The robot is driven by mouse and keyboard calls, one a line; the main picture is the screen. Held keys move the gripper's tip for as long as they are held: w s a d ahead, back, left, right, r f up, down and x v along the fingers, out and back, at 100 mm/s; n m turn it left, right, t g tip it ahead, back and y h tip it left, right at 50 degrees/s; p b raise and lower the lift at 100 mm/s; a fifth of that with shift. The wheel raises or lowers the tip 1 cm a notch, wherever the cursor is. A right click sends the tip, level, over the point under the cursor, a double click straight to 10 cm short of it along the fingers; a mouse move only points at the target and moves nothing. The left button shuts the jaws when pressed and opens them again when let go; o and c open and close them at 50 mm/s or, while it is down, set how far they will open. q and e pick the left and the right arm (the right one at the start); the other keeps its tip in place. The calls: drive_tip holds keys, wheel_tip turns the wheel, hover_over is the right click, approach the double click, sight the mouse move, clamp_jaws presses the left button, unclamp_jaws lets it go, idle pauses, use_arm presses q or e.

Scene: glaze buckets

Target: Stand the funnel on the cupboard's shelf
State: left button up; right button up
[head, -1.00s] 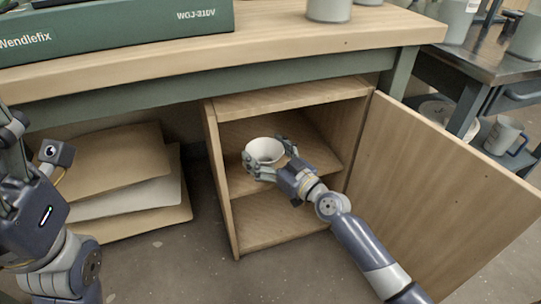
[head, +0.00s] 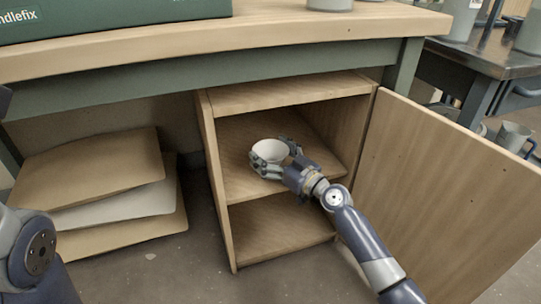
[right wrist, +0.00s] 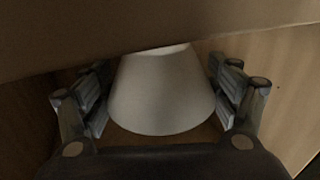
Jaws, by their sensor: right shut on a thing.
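The white funnel (head: 270,151) is inside the open wooden cupboard, at the upper compartment over the middle shelf (head: 235,188). My right gripper (head: 275,156) is shut on the funnel, with its fingers on either side of it. In the right wrist view the funnel (right wrist: 163,92) sits between the two fingers, wide end toward the camera. I cannot tell whether the funnel touches the shelf. Of my left arm only a part shows at the lower left; its gripper is out of view.
The cupboard door (head: 440,190) stands open to the right. The cupboard's top board (head: 290,91) lies above the gripper. A workbench (head: 290,45) with a green case (head: 110,20) is above.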

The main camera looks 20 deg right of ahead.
drive_tip(key=o, duration=1)
drive_tip(key=v, duration=1.2)
